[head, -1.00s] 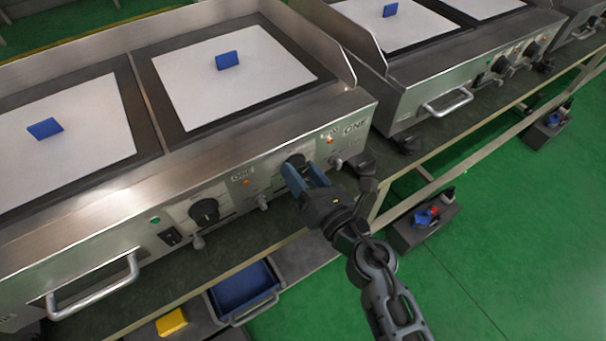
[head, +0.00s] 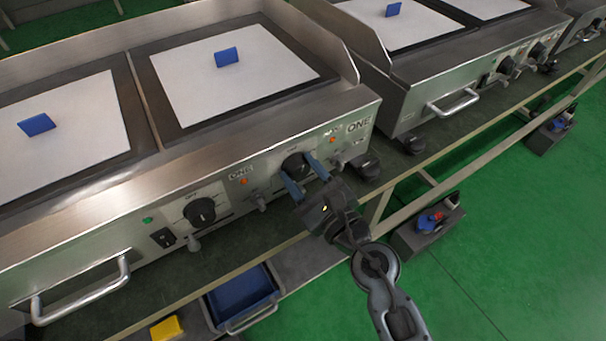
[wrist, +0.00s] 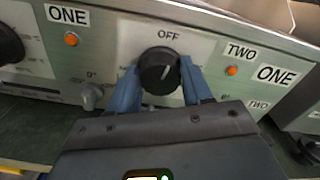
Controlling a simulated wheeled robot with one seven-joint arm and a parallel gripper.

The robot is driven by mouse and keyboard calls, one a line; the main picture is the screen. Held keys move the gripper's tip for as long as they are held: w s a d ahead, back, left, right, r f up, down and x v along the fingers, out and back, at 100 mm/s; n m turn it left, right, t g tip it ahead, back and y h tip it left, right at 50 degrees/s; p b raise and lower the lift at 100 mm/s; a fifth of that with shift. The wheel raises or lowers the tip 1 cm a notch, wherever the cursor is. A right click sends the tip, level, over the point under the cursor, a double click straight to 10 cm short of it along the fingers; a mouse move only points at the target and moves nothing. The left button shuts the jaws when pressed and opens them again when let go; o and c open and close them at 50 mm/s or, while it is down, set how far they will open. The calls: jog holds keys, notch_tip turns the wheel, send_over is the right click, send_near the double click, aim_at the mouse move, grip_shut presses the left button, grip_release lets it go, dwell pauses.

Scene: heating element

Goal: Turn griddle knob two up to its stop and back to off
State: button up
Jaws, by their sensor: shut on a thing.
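Griddle knob two (head: 294,165) is a round black knob on the steel front panel, between the ONE and TWO labels. In the wrist view the knob (wrist: 160,70) shows a pale pointer line, tilted slightly right of upright, below the OFF mark (wrist: 168,35). My gripper (head: 305,176) has its blue fingers on the knob's left and right sides, shut on it. The finger contacts are partly hidden. The TWO label (wrist: 240,51) and a lit orange lamp (wrist: 232,71) sit right of the knob.
Knob one (head: 200,212) is to the left, with a small lever (wrist: 91,96) between the knobs. A bar handle (head: 80,290) juts out at the far left. A blue bin (head: 241,298) is below the counter. Another griddle (head: 430,85) stands to the right.

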jog(key=shift+f+n, duration=0.15)
jog(key=shift+n, duration=0.85)
jog(key=o, duration=1)
jog(key=shift+o, duration=0.2)
jog(key=b+v, duration=0.1)
jog(key=v, duration=0.6)
jog(key=shift+s+d, duration=0.25)
jog(key=shift+s, duration=0.1)
